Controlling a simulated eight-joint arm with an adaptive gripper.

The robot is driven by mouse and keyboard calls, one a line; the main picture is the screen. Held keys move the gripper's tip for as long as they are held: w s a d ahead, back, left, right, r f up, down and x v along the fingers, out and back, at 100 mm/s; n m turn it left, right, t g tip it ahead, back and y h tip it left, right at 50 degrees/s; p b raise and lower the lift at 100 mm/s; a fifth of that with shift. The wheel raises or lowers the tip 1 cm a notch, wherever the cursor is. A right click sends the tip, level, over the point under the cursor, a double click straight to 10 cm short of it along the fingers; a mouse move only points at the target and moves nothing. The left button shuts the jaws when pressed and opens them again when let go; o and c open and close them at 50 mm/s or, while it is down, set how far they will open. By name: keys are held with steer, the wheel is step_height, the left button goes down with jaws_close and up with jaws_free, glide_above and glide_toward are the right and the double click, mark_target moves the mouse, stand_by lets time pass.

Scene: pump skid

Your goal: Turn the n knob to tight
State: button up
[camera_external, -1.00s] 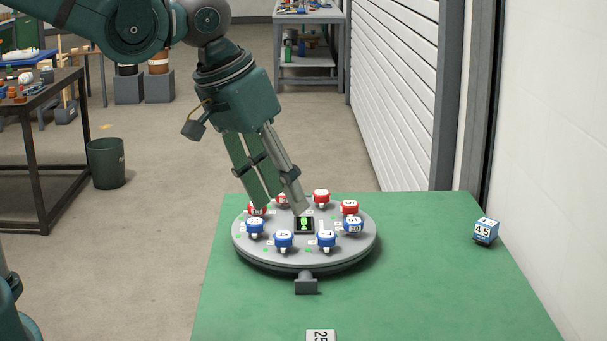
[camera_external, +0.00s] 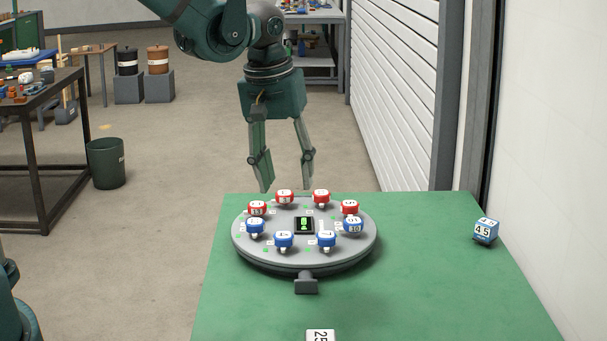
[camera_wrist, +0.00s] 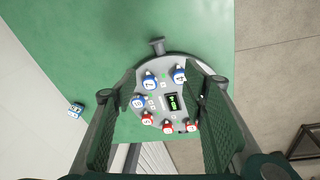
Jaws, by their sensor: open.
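A round grey dial plate (camera_external: 302,258) lies on the green table and carries a ring of several knobs. Red knobs, such as this one (camera_external: 321,197), sit on its far side. Blue knobs, such as this one (camera_external: 284,240), sit on its near side. Their letters are too small to tell which is n. A small black display with green marks (camera_external: 304,225) is at the centre. My gripper (camera_external: 286,187) is open and empty, raised above the plate's far edge. In the wrist view the plate (camera_wrist: 172,58) and knobs show between the spread fingers (camera_wrist: 160,125).
A blue and white number cube (camera_external: 485,231) stands on the table's right side. A grey stub (camera_external: 306,284) projects from the plate's near side. The green table (camera_external: 430,280) is mostly clear.

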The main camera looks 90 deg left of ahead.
steer(key=s+a+f+n+g+p, duration=0.1)
steer(key=s+a+f+n, duration=0.15)
steer(key=a, duration=0.35)
steer(key=s+a+f+n+p, duration=0.1)
steer(key=a+f, duration=0.2)
steer(key=a, duration=0.3)
steer(key=n+h, duration=0.1)
steer(key=n, duration=0.1)
glide_above(255, 221)
steer(key=shift+g, duration=0.3)
step_height(255, 221, down, 4)
steer(key=shift+f, duration=0.25)
steer(key=shift+d+f, duration=0.1)
steer(key=shift+f, duration=3.8)
steer(key=c, duration=0.9)
